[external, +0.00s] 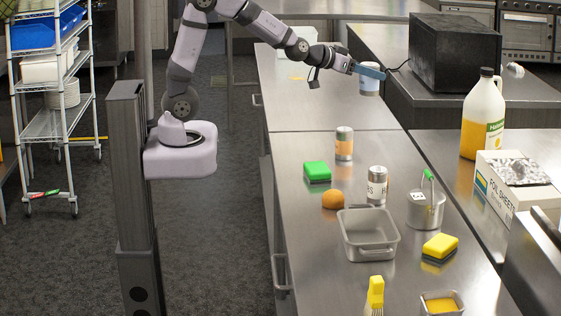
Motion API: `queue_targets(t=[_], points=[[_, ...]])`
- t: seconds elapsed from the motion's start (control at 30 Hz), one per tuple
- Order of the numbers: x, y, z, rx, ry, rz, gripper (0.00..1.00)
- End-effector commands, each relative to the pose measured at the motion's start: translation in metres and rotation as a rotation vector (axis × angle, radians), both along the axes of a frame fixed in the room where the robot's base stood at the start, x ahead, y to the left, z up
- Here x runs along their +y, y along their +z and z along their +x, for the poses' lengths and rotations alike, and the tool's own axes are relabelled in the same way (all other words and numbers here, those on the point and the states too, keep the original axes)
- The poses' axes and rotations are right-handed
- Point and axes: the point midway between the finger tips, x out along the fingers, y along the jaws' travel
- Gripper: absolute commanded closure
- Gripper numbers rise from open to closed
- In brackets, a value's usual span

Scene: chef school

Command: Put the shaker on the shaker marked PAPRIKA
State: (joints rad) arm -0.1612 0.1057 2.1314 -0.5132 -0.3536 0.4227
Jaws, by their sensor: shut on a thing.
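My gripper (371,72), with blue fingers, is shut on a shaker (369,87) with a pale label. It holds the shaker upright in the air above the far part of the steel counter (300,95). A second shaker (344,143) with an orange label stands upright on the counter, nearer the camera and lower in the picture. Its lettering is too small to read. A third shaker (377,186) with a white label and dark letters, partly readable as "BS", stands closer to the camera. I cannot read PAPRIKA on any of them.
Around the standing shakers are a green sponge (317,172), an orange ball-like item (333,200), a metal pan (368,252), a small pail (426,210) and a yellow sponge (440,247). A yellow brush (376,293) lies nearer. The counter's far part is mostly clear.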

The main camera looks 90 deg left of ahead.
Motion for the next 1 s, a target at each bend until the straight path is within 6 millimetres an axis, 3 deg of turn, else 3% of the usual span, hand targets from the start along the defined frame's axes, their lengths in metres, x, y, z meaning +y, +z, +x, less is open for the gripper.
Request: queue_targets(t=[0.03, 0.13, 0.27, 0.37, 0.67, 1.0], points=[[0.007, 0.011, -0.009, -0.002, 0.032, 0.000, 0.80], [0.020, 0.008, -0.029, 0.002, 0.107, 0.001, 0.80], [0.036, -0.018, -0.054, 0.007, 0.198, 0.002, 0.80], [0.048, -0.024, -0.065, 0.000, 0.243, 0.003, 0.80], [0.049, -0.025, -0.064, 0.001, 0.221, 0.003, 0.80], [0.049, -0.072, -0.064, 0.004, 0.220, 0.001, 0.80]])
